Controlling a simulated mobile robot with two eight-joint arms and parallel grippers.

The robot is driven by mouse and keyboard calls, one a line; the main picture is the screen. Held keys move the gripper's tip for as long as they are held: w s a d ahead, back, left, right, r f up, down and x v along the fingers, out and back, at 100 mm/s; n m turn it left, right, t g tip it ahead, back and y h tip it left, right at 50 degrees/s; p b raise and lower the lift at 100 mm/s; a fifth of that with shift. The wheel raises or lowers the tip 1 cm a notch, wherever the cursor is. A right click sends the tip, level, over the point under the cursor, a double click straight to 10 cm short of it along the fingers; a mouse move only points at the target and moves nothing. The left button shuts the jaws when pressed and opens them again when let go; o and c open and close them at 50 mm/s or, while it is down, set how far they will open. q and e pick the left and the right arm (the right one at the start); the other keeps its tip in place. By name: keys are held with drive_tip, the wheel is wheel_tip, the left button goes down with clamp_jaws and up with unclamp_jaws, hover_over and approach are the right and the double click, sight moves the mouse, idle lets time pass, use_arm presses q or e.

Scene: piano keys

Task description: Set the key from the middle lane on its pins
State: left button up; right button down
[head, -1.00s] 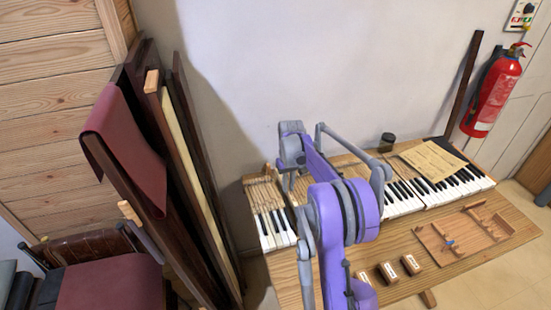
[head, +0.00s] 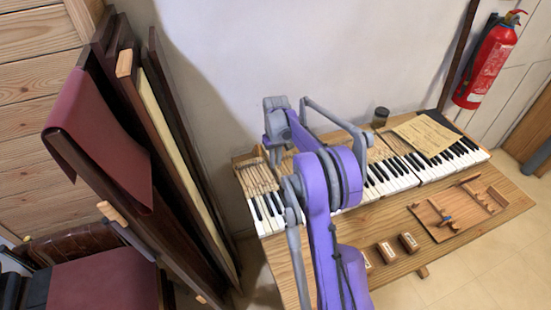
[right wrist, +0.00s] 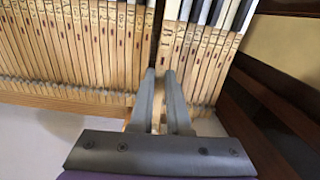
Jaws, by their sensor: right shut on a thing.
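The piano keyboard (head: 375,186) lies along the wooden table, and my right arm covers part of it. My right gripper (head: 276,160) is over the left part of the keyboard, its fingertips hard to make out in the head view. In the right wrist view its fingers (right wrist: 160,74) are shut on a pale wooden key, of which only a little shows between them. They point at a dark narrow gap (right wrist: 156,38) between two groups of bare wooden key shanks (right wrist: 85,50). Whether the held key touches the pins cannot be told. My left gripper is not in view.
Several small labelled blocks (head: 387,252) stand at the front edge. A paper sheet (head: 424,137) lies on the keyboard, with a dark jar (head: 381,116) behind. Dark panels (head: 165,150) lean at left.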

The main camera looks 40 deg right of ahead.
drive_tip(key=shift+f+b, duration=0.45)
drive_tip(key=shift+f, duration=1.05)
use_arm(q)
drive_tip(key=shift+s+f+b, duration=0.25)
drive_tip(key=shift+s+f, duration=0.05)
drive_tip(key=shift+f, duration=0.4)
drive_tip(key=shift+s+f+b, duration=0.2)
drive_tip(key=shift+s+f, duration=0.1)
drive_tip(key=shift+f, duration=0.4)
use_arm(e)
drive_tip(key=shift+f, duration=0.8)
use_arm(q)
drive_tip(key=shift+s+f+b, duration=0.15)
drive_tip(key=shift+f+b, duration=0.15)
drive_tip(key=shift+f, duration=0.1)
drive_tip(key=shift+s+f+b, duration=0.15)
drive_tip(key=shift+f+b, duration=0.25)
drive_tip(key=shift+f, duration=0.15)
use_arm(e)
drive_tip(key=shift+f, duration=0.7)
drive_tip(key=c, duration=1.2)
unclamp_jaws()
drive_tip(key=shift+r, duration=0.15)
